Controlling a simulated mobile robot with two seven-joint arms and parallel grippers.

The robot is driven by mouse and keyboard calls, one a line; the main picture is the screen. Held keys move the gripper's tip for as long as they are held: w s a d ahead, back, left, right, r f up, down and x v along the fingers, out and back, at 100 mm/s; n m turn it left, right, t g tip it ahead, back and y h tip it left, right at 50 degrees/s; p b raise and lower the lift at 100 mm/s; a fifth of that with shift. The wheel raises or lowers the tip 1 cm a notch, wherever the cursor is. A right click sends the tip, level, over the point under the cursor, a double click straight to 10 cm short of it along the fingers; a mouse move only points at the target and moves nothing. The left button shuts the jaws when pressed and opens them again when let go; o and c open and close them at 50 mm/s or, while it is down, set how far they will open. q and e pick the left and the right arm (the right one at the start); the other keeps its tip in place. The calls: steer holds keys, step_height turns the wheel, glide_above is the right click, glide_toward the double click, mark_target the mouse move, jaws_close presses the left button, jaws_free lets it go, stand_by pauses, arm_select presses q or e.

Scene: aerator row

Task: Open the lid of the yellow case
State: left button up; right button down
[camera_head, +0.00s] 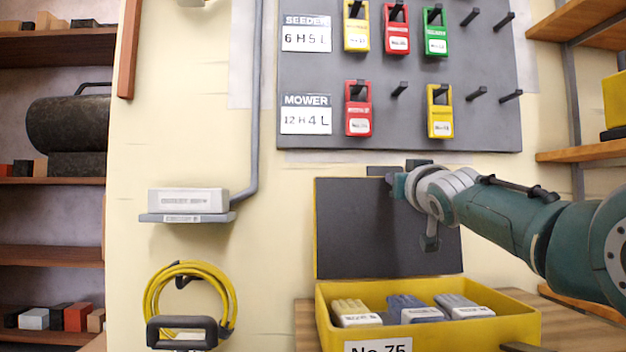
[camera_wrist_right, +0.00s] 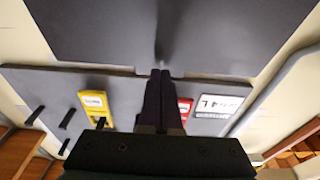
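The yellow case (camera_head: 430,335) stands on a wooden surface at the bottom of the head view. Its dark lid (camera_head: 350,235) is up, standing about upright at the back of the case against the wall. My right gripper (camera_head: 388,178) is in front of the lid's top edge in the head view. In the right wrist view its two dark fingers (camera_wrist_right: 160,74) are together, with nothing seen between them. Their tips are close to the edge of the dark lid panel (camera_wrist_right: 220,35); I cannot tell if they touch it. My left gripper is not in view.
Several light and blue packs (camera_head: 408,308) lie in the case. A grey board (camera_head: 400,65) with pegs and coloured tags hangs above. At left are a small shelf with a white box (camera_head: 187,201) and a yellow coil (camera_head: 150,300). Wooden shelves (camera_head: 580,150) stand at right.

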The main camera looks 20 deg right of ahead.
steer(key=shift+s+f+b, duration=0.15)
steer(key=shift+f+b, duration=0.45)
steer(key=shift+f, duration=0.45)
steer(key=shift+s+f+b, duration=0.1)
steer(key=shift+f+b, duration=0.45)
steer(key=shift+f, duration=0.5)
steer(key=p, duration=1.5)
glide_toward(389, 198)
steer(key=s+a+r, duration=0.1)
steer(key=s+r, duration=0.1)
steer(key=s, duration=0.3)
steer(key=shift+s+a, duration=0.1)
steer(key=shift+s, duration=0.2)
